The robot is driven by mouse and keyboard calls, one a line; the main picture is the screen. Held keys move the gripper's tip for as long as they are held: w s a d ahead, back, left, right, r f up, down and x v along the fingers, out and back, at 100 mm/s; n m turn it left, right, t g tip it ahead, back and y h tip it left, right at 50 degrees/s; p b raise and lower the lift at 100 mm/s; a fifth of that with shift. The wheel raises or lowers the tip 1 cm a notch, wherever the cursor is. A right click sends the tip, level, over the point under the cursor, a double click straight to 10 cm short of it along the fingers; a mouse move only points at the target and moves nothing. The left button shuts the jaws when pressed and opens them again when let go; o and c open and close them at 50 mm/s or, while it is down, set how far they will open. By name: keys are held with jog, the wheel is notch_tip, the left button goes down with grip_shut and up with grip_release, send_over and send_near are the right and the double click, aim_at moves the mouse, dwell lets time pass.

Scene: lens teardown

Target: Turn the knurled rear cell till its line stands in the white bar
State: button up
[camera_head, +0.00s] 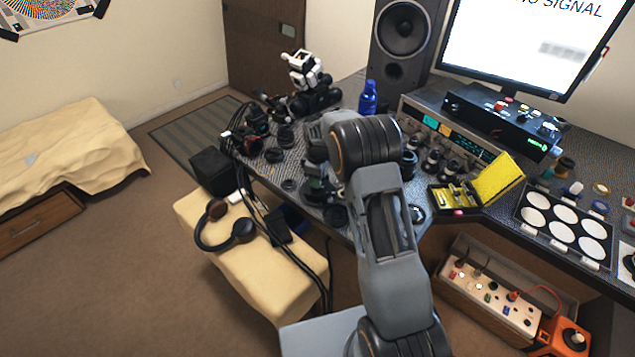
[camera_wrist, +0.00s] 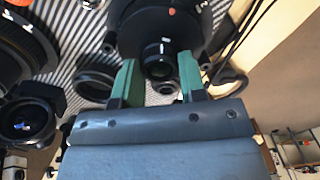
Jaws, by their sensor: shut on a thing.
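In the wrist view my gripper (camera_wrist: 158,76), with green finger pads, is shut on the dark rear cell (camera_wrist: 158,56), one finger on each side of it. The cell is a short black cylinder with a glassy end. It stands out from a larger black lens body (camera_wrist: 188,22) that carries an orange dot and small white marks. In the head view my arm hides most of the lens and the cell.
Black rings and lens parts (camera_wrist: 96,80) lie around the lens on a striped mat. Another lens (camera_wrist: 28,118) stands at the left. In the head view, a yellow-lined case (camera_head: 455,196) and a white-disc tray (camera_head: 565,222) lie to the right; a blue bottle (camera_head: 368,98) stands behind.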

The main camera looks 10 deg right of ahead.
jog(key=shift+m, duration=0.6)
jog(key=o, duration=1.2)
notch_tip(320, 180, up, 14)
jog(key=s+r+m+t, duration=0.1)
jog(key=s+m, duration=0.2)
jog(key=s, duration=0.6)
jog(key=s+r+m+t, duration=0.1)
jog(key=s+m, duration=0.3)
jog(key=s, duration=0.6)
jog(key=s+r+m+t+p, duration=0.1)
jog(key=s+r+m, duration=0.1)
jog(key=s, duration=0.7)
jog(key=shift+s+a+r+m, duration=0.2)
jog(key=shift+s+m, duration=0.2)
jog(key=shift+m, duration=0.3)
jog(key=shift+r+t, duration=0.3)
jog(key=shift+r, duration=0.35)
jog(key=shift+c, duration=0.5)
